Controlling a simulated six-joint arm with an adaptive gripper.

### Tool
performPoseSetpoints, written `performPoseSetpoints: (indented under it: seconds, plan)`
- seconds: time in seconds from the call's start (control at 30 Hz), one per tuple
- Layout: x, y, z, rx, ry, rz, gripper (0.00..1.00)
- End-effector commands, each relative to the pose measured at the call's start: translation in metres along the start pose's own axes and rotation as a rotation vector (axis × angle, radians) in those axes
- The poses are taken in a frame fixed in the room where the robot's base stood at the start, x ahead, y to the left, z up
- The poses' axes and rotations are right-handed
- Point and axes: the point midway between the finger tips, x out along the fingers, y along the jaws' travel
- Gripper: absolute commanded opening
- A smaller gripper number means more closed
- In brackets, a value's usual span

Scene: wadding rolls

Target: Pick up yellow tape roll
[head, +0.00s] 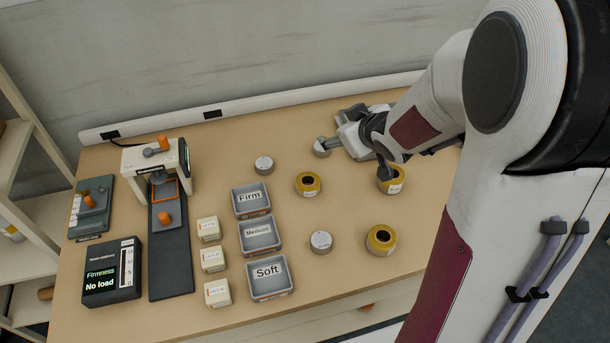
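Three yellow tape rolls lie flat on the wooden table. One yellow roll (308,184) is right of the Firm tray, another yellow roll (396,187) is at the right beside my arm, and a third yellow roll (381,240) is nearer the front. My gripper (354,158) is at the back right of the table with its fingers spread apart. One dark fingertip overlaps the upper edge of the right yellow roll; I cannot tell whether it touches. The other fingertip is by a grey-white roll (321,150). Nothing shows between the fingers.
Other grey-white rolls (264,165) (320,242) lie on the table. Trays marked Firm (253,198), Medium (260,234) and Soft (269,276) stand mid-table beside small cream boxes (213,259). A press device (155,160) and firmness display (112,272) stand left. The front right table is clear.

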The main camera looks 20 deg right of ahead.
Motion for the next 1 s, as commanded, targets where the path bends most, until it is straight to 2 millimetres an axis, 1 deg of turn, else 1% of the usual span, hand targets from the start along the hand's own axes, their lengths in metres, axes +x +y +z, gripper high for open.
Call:
performPoseSetpoints:
  seconds: [0.03, 0.2, 0.5, 0.63, 0.8, 1.0]
  plan:
    - [0.009, -0.003, 0.004, -0.004, 0.009, -0.021, 0.68]
    - [0.034, -0.017, 0.012, -0.015, 0.059, -0.099, 0.68]
    - [0.067, -0.049, 0.031, -0.002, 0.153, -0.261, 0.68]
    - [0.075, -0.065, 0.040, 0.016, 0.196, -0.335, 0.68]
    - [0.080, -0.081, 0.047, 0.040, 0.239, -0.409, 0.68]
    - [0.081, -0.088, 0.051, 0.054, 0.260, -0.443, 0.68]
